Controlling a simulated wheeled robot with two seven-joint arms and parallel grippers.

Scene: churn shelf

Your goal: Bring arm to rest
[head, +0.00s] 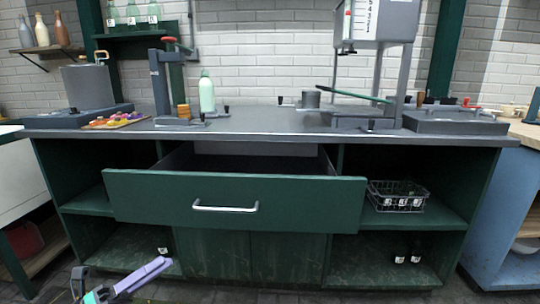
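My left gripper (122,283) shows low at the bottom left, in front of the cabinet, with lavender, teal and dark parts. It is small and cut by the lower edge, so I cannot tell whether its fingers are apart. I see nothing held in it. It is below and left of the open drawer (290,205), apart from its front. My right gripper is not in view.
The green drawer stands pulled out from under the dark countertop (265,126). A pale green bottle (207,95), a pot (88,86) and a grey press stand on top. A wire basket (398,195) sits on the right shelf. The floor in front looks clear.

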